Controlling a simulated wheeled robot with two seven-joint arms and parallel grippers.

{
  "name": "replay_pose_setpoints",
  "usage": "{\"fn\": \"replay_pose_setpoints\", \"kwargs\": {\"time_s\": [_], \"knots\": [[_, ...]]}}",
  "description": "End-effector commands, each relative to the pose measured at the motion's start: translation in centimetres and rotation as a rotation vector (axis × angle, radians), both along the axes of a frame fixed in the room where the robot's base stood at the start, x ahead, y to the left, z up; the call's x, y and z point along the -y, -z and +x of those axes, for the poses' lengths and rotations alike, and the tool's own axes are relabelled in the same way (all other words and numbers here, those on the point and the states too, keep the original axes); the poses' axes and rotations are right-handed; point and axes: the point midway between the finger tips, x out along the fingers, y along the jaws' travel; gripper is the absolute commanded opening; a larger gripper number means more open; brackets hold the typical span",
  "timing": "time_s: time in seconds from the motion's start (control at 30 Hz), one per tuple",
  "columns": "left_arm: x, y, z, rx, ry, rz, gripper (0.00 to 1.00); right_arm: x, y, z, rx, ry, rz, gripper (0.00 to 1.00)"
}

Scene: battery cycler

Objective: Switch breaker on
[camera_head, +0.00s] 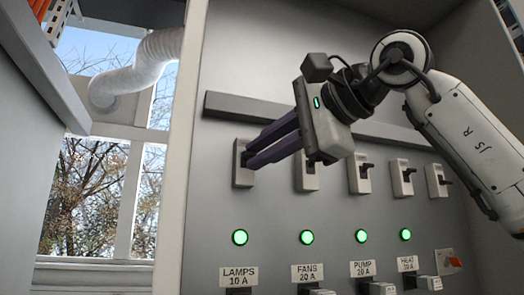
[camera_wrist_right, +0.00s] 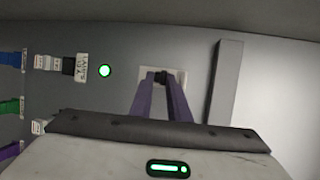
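The LAMPS breaker (camera_head: 237,172) is a pale plate at the left end of a row on the grey panel. Its dark lever shows in the right wrist view (camera_wrist_right: 160,77), between the fingertips. My right gripper (camera_head: 250,157) has two purple fingers that reach to this breaker from the right. In the right wrist view the fingertips (camera_wrist_right: 159,84) stand on either side of the lever with little gap. I cannot tell if they press on it. In the head view the fingers hide the lever. The green lamp (camera_head: 240,237) above the LAMPS 10 A label (camera_head: 239,276) is lit. My left gripper is not in view.
More breakers with dark levers, such as the FANS breaker (camera_head: 306,180), stand to the right, with lit green lamps below. A grey rail (camera_head: 240,108) crosses the panel above the breakers. A window and a white duct (camera_head: 140,72) are at left.

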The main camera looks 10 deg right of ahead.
Motion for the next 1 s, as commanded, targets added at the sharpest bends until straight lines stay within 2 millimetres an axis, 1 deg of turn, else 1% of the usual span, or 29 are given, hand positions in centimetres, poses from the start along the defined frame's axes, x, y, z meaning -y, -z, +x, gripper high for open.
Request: {"fn": "replay_pose_setpoints", "kwargs": {"time_s": [0.17,0.4,0.53,0.7,1.0], "knots": [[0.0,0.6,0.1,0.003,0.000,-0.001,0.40,1.3,-0.4,-1.9,0.005,0.001,0.002,0.15],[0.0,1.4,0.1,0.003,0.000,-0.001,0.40,4.0,-1.3,-5.7,0.003,0.002,0.001,0.15],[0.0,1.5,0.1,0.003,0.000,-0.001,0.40,5.0,-1.7,-7.2,0.001,0.001,0.002,0.15],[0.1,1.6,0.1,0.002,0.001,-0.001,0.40,5.6,-1.9,-8.2,0.001,0.000,0.001,0.15],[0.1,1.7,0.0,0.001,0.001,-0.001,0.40,5.6,-1.9,-8.2,0.000,0.000,0.000,0.15]]}}
